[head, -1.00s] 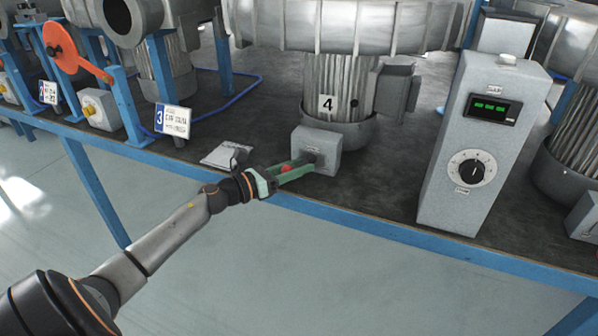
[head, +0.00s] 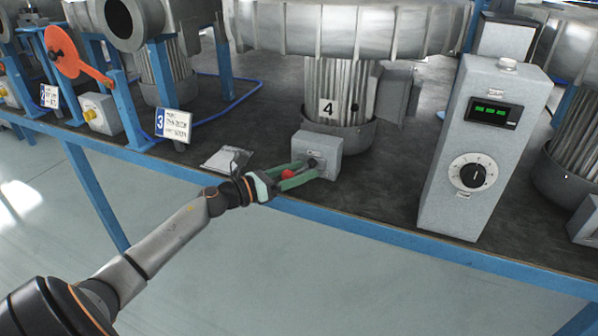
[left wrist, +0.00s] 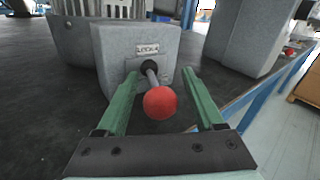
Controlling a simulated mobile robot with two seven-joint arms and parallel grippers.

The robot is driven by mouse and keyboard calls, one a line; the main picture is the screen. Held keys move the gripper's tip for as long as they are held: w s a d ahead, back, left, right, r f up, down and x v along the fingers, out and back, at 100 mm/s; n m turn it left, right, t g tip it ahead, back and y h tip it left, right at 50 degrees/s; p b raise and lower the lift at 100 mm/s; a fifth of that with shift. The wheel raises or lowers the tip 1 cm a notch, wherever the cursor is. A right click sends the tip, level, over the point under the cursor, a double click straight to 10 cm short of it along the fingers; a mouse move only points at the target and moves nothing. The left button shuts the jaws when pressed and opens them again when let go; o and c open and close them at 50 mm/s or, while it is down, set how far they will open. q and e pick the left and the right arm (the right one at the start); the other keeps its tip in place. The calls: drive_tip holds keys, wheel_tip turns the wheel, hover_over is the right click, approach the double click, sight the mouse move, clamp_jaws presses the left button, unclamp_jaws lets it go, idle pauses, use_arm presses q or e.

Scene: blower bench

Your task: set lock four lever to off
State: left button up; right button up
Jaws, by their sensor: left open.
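The lock four lever is a short grey rod with a red ball (left wrist: 160,102) at its end. It comes out of a grey box (left wrist: 112,54) labelled LOCK 4, and in the left wrist view it points toward the camera and slightly down. In the head view the red ball (head: 288,174) shows in front of the box (head: 328,150), below the motor marked 4. My left gripper (head: 297,173) is open, its green fingers on either side of the lever. In the left wrist view the gripper (left wrist: 156,85) shows gaps between both fingers and the ball. My right gripper is not in view.
A grey control box (head: 450,190) with a green display and black dial stands to the right. The blue bench edge (head: 380,232) runs below the lock box.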

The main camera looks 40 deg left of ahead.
use_arm(q)
drive_tip(key=shift+s+a+f, duration=0.1)
drive_tip(key=shift+s+a, duration=0.15)
drive_tip(key=shift+s, duration=0.25)
drive_tip(key=v, duration=1.1)
drive_tip(key=shift+s+p, duration=0.25)
drive_tip(key=shift+p, duration=0.05)
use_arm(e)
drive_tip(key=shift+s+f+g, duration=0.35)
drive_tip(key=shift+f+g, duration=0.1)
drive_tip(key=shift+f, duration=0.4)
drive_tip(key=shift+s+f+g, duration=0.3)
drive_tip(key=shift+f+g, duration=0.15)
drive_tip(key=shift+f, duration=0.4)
